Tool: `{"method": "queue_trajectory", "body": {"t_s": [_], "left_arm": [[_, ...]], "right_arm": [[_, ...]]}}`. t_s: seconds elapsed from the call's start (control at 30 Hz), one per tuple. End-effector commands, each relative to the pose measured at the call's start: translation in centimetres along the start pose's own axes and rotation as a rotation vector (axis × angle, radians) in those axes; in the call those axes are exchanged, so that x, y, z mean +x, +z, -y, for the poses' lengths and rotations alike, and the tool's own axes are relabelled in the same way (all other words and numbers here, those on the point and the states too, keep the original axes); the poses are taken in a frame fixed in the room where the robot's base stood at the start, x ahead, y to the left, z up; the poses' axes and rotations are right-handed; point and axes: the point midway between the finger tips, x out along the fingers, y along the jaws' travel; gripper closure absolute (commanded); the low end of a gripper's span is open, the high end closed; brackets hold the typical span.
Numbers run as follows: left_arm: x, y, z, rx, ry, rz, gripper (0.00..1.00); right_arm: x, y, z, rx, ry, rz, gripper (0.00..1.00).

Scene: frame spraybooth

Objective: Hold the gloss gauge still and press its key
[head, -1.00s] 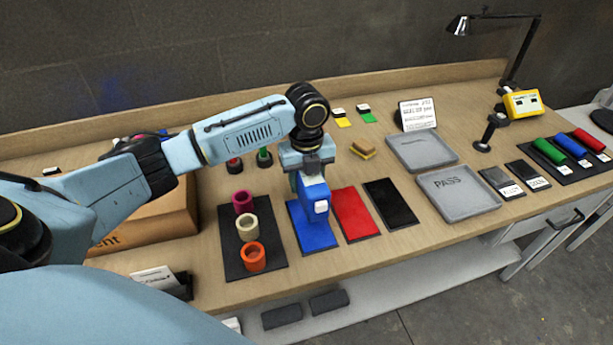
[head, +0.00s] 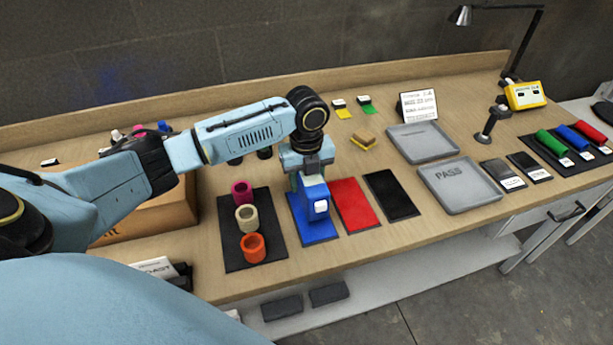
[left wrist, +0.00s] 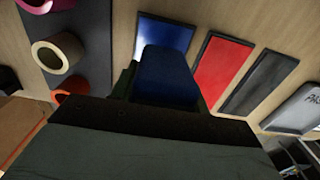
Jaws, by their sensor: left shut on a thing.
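The gloss gauge (head: 315,201) is a blue block with a white key or panel on its near side. It stands on or just over the blue panel (head: 308,230); I cannot tell if it touches. My left gripper (head: 310,176) is shut on the gauge from above. In the left wrist view the gauge (left wrist: 166,75) shows as a dark blue block between the fingers, with the blue panel (left wrist: 165,32) beyond it. My right gripper is not in view.
A red panel (head: 355,204) and a black panel (head: 391,194) lie right of the gauge. A dark mat (head: 235,220) with three coloured rings lies left. Two grey trays, one marked PASS (head: 460,184), stand further right. A yellow box (head: 525,96) is at the back right.

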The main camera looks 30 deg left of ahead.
Motion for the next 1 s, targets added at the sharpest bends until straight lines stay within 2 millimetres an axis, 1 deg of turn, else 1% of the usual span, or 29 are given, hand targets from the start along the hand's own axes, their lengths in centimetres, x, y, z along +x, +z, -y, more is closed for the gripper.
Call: {"method": "queue_trajectory", "body": {"t_s": [1.0], "left_arm": [[3.1,0.0,0.0,0.0,0.0,0.0,0.91]], "right_arm": [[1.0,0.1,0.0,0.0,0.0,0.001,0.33]]}}
